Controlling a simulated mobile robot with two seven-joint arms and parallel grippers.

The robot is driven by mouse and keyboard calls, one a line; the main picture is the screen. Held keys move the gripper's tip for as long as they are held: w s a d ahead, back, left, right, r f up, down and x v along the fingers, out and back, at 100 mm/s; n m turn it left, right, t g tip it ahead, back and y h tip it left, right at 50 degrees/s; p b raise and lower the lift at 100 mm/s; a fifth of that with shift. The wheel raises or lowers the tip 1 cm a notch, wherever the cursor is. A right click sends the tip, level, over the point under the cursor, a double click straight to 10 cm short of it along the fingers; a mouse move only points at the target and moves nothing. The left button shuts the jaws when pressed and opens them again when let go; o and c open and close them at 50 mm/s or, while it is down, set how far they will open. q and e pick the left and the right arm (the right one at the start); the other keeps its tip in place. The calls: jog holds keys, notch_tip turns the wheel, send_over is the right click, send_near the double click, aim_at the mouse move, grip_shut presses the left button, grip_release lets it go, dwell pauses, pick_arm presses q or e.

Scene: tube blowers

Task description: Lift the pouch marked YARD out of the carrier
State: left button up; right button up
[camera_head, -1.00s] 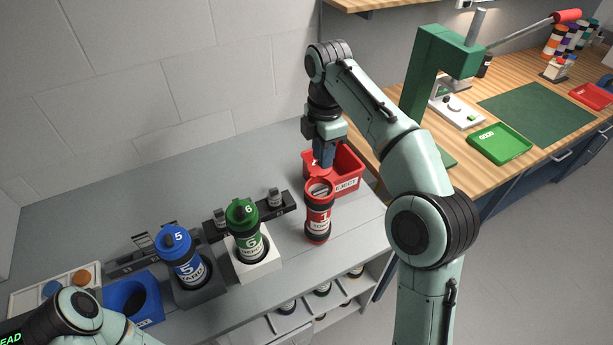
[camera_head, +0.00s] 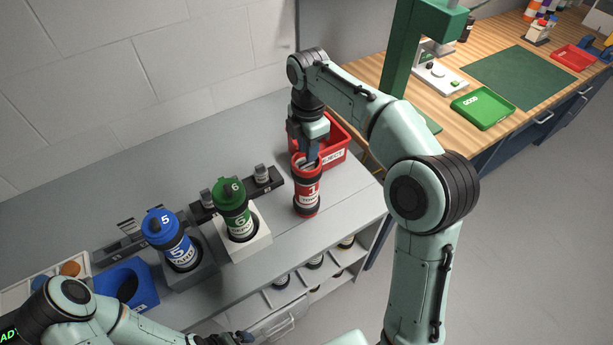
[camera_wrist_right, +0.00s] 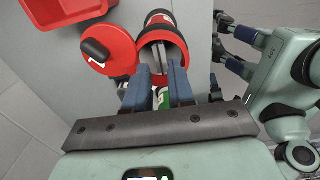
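The red carrier (camera_head: 307,195), numbered 1, stands upright on the grey bench with its mouth open. Its round red lid hangs open beside the mouth in the wrist view (camera_wrist_right: 108,52). My right gripper (camera_head: 310,160) points down at the carrier's mouth. In the wrist view its two blue fingers (camera_wrist_right: 161,72) are apart at the rim. A grey interior shows in the mouth, and a small white and green patch shows between the fingers. I cannot make out the YARD mark or the pouch. My left gripper (camera_wrist_right: 225,45) shows fingers apart at the right of the wrist view, empty.
A red bin (camera_head: 330,150) stands right behind the carrier. Green carrier 6 (camera_head: 232,205) and blue carrier 5 (camera_head: 170,240) stand in holders to the left. A blue container (camera_head: 135,285) is further left. A wooden bench with a green tray (camera_head: 483,108) is at the right.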

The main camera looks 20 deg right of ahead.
jog(key=shift+f, duration=1.75)
jog(key=shift+f, duration=0.2)
grip_shut()
